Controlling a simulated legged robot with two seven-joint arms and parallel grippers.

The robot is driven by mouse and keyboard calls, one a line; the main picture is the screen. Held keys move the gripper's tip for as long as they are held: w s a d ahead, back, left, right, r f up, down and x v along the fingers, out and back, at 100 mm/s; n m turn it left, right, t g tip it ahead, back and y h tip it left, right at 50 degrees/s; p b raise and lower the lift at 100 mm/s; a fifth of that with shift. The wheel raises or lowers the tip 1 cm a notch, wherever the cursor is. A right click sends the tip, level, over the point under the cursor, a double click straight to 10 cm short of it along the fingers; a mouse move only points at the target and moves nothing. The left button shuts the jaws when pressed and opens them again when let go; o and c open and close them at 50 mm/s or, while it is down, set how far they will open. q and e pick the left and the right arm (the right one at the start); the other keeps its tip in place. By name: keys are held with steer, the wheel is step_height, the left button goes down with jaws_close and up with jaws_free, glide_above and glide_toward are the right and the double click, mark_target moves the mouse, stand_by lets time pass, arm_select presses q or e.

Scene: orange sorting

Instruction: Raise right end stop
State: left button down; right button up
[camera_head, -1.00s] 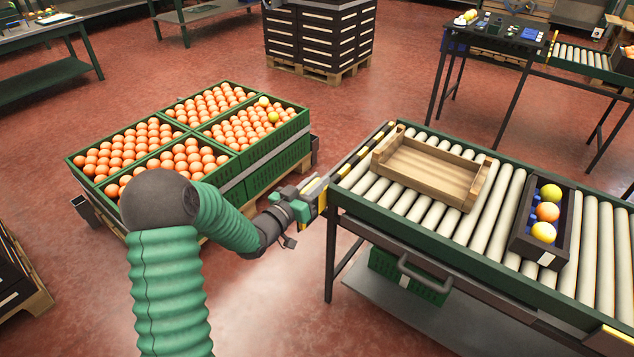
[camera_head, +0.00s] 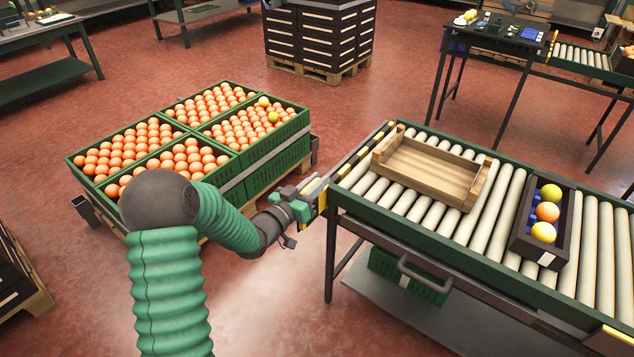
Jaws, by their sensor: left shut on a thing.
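A black-and-yellow striped end stop bar (camera_head: 364,152) lies along the left end of the roller conveyor (camera_head: 448,238), low, at about the height of the frame. My left gripper (camera_head: 318,193) is at the near corner of this end, shut on the near end of the bar; its fingers partly hide the grip. Another yellow-marked part (camera_head: 614,338) shows at the conveyor's near right, cut by the picture edge.
An empty wooden crate (camera_head: 425,181) and a dark box (camera_head: 521,236) with several fruits stand on the rollers. Green crates (camera_head: 246,160) of oranges stand on a pallet left of the conveyor. Red floor lies between them.

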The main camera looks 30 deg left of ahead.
arm_select(q)
steer(key=shift+d, duration=0.1)
step_height(320, 180, up, 8)
steer(key=p, duration=0.7)
steer(key=shift+f, duration=0.3)
steer(key=c, duration=1.4)
jaws_free()
steer(key=shift+o, duration=0.2)
steer(key=s+a+p, duration=0.1)
steer(key=s+p, duration=0.2)
steer(key=s, duration=1.3)
steer(key=shift+s+a, duration=0.25)
steer(key=shift+s, duration=0.15)
